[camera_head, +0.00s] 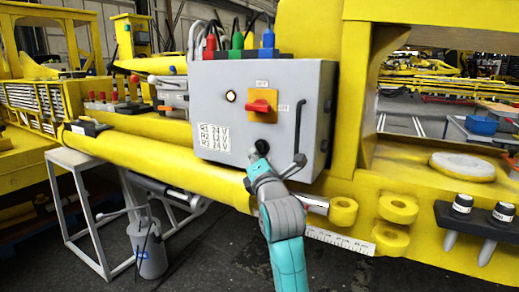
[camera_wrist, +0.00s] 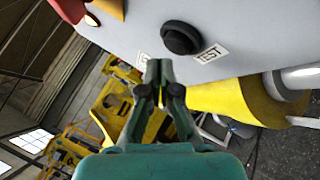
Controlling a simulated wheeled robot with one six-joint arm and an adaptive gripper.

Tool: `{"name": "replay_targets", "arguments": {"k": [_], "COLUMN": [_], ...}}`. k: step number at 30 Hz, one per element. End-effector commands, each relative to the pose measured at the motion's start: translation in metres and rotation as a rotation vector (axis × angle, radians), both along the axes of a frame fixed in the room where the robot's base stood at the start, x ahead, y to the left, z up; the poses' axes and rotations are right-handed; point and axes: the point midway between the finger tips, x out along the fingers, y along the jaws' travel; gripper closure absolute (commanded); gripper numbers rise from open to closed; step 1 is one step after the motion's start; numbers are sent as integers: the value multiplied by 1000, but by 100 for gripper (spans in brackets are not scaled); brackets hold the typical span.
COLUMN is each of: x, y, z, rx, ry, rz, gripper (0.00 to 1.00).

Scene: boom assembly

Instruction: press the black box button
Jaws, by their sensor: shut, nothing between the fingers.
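A round black button (camera_wrist: 181,38) sticks out of the grey face of the control box (camera_head: 212,95), beside a TEST label (camera_wrist: 212,54) in the wrist view. My gripper (camera_wrist: 159,72) is shut and empty, with its fingertips just below and left of the button in that view. They look apart from it; the exact gap cannot be told. In the head view my gripper (camera_head: 257,158) is in front of the lower part of the box face, and my arm hides part of the box's lower edge.
The box face also carries a red switch (camera_head: 260,106) on a yellow plate, a lit lamp (camera_head: 231,96) and a label with voltages (camera_head: 214,137). A black handle (camera_head: 299,125) stands out to the right. A yellow boom tube (camera_head: 160,160) runs below the box.

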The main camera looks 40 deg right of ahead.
Motion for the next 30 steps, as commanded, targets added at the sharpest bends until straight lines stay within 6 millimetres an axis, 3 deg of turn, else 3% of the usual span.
{"name": "replay_targets", "arguments": {"k": [30], "x": [3], "y": [-9], "z": [0], "rx": [0], "ry": [0], "rz": [0], "gripper": [100]}}
